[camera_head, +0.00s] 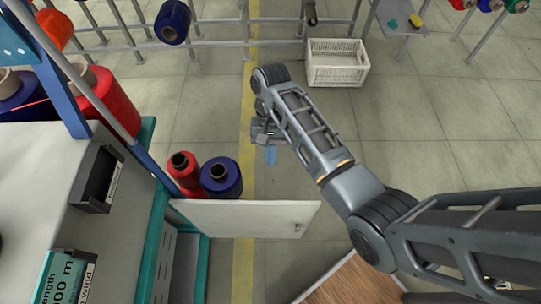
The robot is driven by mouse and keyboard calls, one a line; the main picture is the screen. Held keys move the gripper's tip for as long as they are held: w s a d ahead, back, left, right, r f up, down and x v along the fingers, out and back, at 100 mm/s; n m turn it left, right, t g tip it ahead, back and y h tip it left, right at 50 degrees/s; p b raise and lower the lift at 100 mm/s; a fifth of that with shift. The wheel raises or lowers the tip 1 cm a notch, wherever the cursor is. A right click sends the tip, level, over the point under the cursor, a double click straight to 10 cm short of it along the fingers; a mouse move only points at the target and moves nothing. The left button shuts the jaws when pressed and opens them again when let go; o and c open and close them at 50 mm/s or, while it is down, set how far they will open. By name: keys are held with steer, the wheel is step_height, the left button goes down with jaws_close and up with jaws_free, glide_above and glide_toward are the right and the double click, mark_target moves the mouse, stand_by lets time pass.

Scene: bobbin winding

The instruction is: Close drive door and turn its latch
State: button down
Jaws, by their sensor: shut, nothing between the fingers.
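The drive door appears to be the pale flat panel (240,216) that sticks out to the right from the machine's cabinet (180,262). It stands open, and its left end is at the cabinet's edge. A small grey latch (298,227) sits near its free right end. Which way the latch is turned is too small to tell. My gripper (271,156) hangs beyond the door in the picture, above the floor and apart from the panel. Its bluish fingertips are together and hold nothing. The arm partly covers the gripper body.
A red spool (184,170) and a blue spool (221,178) stand just behind the door by the cabinet. A white crate (336,64) lies on the floor at the back. A wooden board (352,283) is at the bottom.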

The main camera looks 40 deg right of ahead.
steer(key=s+a+f+p, duration=0.1)
steer(key=s+a+f, duration=0.3)
steer(key=s+f, duration=0.1)
steer(key=shift+s+f, duration=0.2)
steer(key=shift+f, duration=0.5)
steer(key=shift+a, duration=0.15)
